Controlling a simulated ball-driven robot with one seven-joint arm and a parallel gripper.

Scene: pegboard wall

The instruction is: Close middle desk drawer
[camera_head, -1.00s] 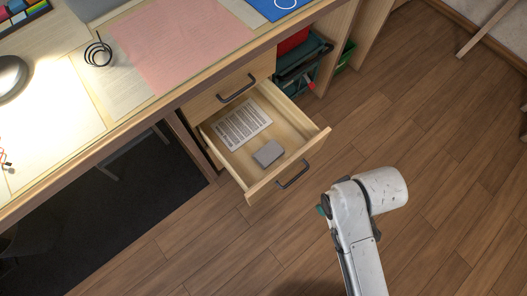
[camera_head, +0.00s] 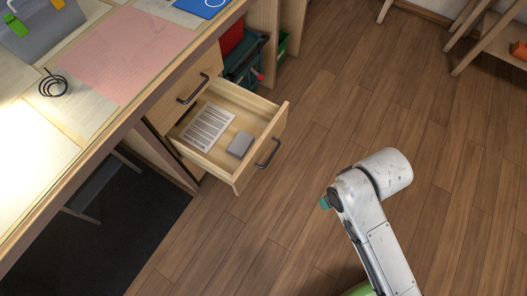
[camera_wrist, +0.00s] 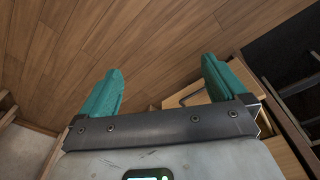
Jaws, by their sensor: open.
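The middle desk drawer (camera_head: 259,154) stands pulled out from the desk in the head view. It holds a printed sheet (camera_head: 208,128) and a grey box (camera_head: 240,144), and its front has a dark handle (camera_head: 268,154). The closed drawer above it (camera_head: 190,92) has a similar handle. In the wrist view my gripper (camera_wrist: 161,88) shows two teal fingers spread wide with nothing between them. Part of a wooden drawer front (camera_wrist: 186,97) with a dark handle shows beyond the right finger. In the head view my arm is to the right of the open drawer, apart from it; the fingers are mostly hidden.
The desk top (camera_head: 97,100) carries papers and a coiled black wire (camera_head: 53,86). A green crate (camera_head: 243,62) sits under the desk beyond the drawer. A wooden shelf (camera_head: 490,45) stands at the upper right. The wooden floor (camera_head: 330,120) between is clear.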

